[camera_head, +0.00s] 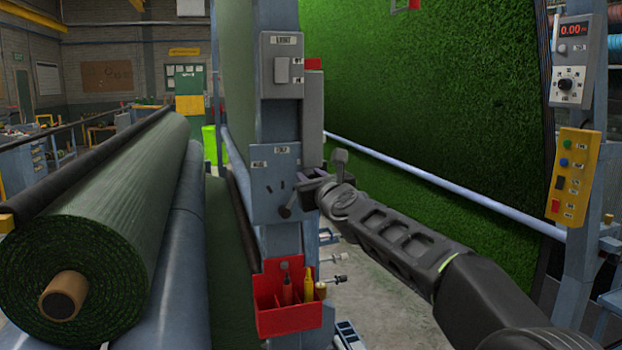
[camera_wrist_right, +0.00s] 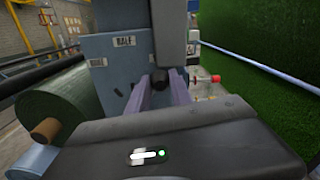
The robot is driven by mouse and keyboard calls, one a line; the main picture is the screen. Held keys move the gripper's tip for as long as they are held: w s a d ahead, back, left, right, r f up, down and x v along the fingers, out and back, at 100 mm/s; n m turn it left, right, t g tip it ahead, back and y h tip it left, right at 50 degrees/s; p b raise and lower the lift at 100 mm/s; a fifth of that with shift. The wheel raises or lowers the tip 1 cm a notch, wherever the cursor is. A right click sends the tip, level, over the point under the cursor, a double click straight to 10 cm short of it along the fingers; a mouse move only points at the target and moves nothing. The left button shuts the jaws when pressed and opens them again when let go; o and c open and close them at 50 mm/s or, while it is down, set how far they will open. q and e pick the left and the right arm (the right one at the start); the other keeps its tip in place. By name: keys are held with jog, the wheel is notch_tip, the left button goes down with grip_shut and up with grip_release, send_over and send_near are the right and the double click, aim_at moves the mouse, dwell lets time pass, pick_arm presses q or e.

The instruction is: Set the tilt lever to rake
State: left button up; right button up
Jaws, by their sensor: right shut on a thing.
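The lever plate (camera_head: 262,203) is a blue-grey panel on the upright post, with slots and two small white labels too blurred to read surely. It also shows in the right wrist view (camera_wrist_right: 112,75). The tilt lever (camera_head: 286,211) seems to be the short dark handle at the plate's right edge. My right gripper (camera_head: 308,191) reaches in from the right and is shut at this edge. In the right wrist view a dark piece, apparently the lever (camera_wrist_right: 160,77), lies between the pale purple fingers. The grip partly hides it. My left gripper is out of view.
A switch box (camera_head: 283,65) sits above on the post, and a red tool bin (camera_head: 290,315) hangs below. A large turf roll (camera_head: 110,235) lies left. Green turf (camera_head: 430,110) hangs behind my right arm. A yellow button panel (camera_head: 572,177) stands at right.

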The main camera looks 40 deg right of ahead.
grip_shut()
dwell(0.9)
